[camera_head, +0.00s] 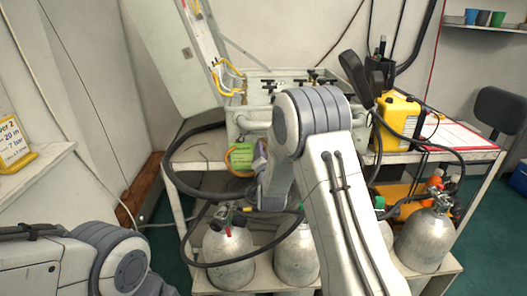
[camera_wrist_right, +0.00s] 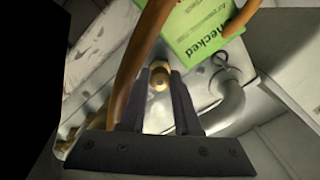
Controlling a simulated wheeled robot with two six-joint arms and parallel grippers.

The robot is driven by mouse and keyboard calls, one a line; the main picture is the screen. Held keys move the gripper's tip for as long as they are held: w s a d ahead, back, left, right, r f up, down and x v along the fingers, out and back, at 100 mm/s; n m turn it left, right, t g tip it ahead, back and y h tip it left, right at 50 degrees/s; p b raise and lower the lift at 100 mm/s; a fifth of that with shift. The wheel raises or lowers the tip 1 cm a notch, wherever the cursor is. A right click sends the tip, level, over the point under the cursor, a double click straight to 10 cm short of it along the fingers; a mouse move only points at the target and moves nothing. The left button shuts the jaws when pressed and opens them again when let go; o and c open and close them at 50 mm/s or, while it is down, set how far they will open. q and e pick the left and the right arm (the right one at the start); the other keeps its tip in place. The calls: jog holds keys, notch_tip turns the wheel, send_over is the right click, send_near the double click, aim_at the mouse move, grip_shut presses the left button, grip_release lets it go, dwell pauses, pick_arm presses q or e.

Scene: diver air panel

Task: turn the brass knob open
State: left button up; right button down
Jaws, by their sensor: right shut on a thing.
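The brass knob (camera_wrist_right: 159,78) shows in the right wrist view, round and gold-coloured, between the fingertips of my right gripper (camera_wrist_right: 160,85). The gripper is shut on it. In the head view my right gripper (camera_head: 260,163) reaches the front of the grey air panel (camera_head: 243,124), beside a green tag, and the knob is hidden there. How far the knob is turned cannot be told. Of my left arm, only links show at the lower left of the head view, and its gripper is not in view.
The green tag (camera_wrist_right: 196,28) and an orange-brown hose (camera_wrist_right: 140,50) are close to the gripper. A grey pipe (camera_wrist_right: 232,105) curves on the right. Silver cylinders (camera_head: 230,255) stand below the bench. A yellow case (camera_head: 398,118) sits on the bench at right.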

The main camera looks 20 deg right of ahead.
jog(key=shift+n, duration=0.3)
jog(key=shift+n+b, duration=1.6)
jog(key=shift+n, duration=6.5)
jog(key=c, duration=0.6)
grip_release()
jog(key=shift+s, duration=0.15)
